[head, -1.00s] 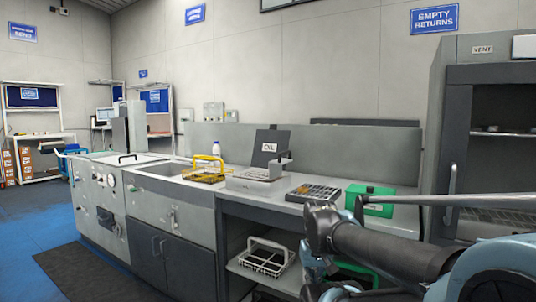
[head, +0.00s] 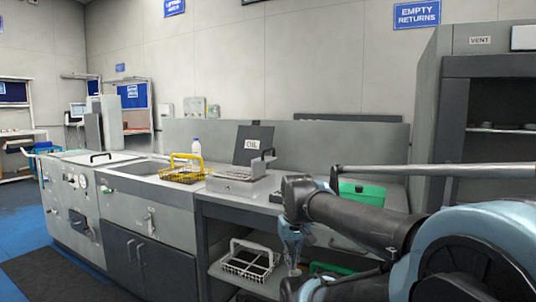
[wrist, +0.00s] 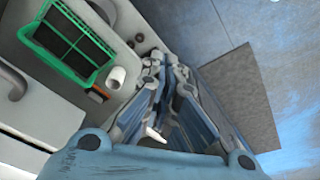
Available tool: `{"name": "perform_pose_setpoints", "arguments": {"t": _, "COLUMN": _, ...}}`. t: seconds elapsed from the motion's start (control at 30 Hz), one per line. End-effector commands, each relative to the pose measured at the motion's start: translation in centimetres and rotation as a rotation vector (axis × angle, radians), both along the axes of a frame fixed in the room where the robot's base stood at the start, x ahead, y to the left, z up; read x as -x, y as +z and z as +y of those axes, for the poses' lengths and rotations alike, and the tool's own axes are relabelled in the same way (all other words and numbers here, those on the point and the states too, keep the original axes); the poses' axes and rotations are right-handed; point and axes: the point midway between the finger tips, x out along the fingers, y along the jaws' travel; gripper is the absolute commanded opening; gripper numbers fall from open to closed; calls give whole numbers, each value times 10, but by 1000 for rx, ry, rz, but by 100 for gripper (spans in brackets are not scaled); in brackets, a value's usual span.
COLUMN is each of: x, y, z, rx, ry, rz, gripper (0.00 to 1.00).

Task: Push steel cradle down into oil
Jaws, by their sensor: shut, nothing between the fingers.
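The steel cradle (head: 240,170) with its dark upright handle sits at the top of the grey oil bath (head: 228,186) on the counter. The bath's dark raised lid (head: 253,142) is marked OIL. How deep the cradle sits cannot be told. My gripper (head: 293,268) hangs in front of the counter, below and to the right of the bath, apart from the cradle. In the wrist view my gripper (wrist: 165,62) is shut and empty. The cradle is not seen in the wrist view.
A yellow basket (head: 183,173) stands left of the bath. A green box (head: 362,193) is on the counter at right, partly behind my arm. A white wire basket (head: 248,262) sits on the lower shelf. The wrist view shows a green tray (wrist: 68,42) and open floor.

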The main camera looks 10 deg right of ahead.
Motion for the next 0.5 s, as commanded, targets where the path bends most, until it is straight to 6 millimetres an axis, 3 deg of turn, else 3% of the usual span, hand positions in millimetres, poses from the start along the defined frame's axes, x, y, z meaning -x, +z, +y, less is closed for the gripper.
{"name": "perform_pose_setpoints", "arguments": {"t": 0.03, "x": -14, "y": 22, "z": 0, "rx": 1, "ry": 17, "rz": 3, "gripper": 0}}
{"name": "perform_pose_setpoints", "arguments": {"t": 0.2, "x": -63, "y": 89, "z": 1, "rx": 6, "ry": 81, "rz": 15, "gripper": 0}}
{"name": "perform_pose_setpoints", "arguments": {"t": 0.5, "x": -155, "y": 193, "z": 2, "rx": 14, "ry": 196, "rz": 36, "gripper": 0}}
